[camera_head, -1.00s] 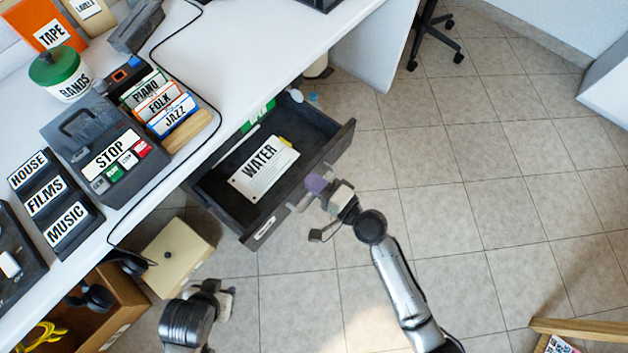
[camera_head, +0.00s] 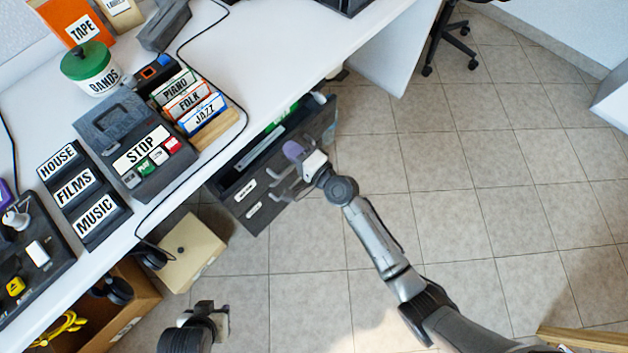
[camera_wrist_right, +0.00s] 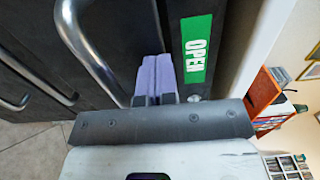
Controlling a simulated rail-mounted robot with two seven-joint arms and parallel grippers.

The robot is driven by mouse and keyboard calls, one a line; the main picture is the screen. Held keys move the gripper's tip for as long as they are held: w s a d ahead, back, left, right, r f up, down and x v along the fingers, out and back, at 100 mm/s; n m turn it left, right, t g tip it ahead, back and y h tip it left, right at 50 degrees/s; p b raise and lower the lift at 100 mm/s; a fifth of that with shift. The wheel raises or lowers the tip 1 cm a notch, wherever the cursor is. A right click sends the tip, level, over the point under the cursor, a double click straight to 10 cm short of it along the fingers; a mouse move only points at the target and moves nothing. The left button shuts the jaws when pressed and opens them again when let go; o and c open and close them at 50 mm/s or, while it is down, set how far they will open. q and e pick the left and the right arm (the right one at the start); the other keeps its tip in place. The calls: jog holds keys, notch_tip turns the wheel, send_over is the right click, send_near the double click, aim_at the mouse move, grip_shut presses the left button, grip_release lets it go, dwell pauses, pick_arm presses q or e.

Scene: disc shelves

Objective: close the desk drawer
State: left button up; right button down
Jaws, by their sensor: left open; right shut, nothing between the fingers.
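The dark desk drawer (camera_head: 277,135) sticks out from under the white desk, with only a narrow strip of its inside showing. Its front panel (camera_head: 319,128) has a handle. My right gripper (camera_head: 292,150) is shut and empty, its purple fingertips at the drawer front. Contact is hard to tell. My left gripper (camera_head: 222,318) is open and empty at the bottom, away from the drawer.
The white desk (camera_head: 270,45) carries a STOP recorder (camera_head: 118,115), labelled holders and a green-lidded BANDS jar (camera_head: 90,70). A beige box (camera_head: 190,255) and a cardboard box (camera_head: 135,300) stand left below. A wheeled chair (camera_head: 445,45) is at the back. Tiled floor to the right is clear.

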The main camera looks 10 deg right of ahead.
jog(key=shift+w+a+f, duration=0.1)
jog(key=shift+w, duration=0.1)
dwell(0.3)
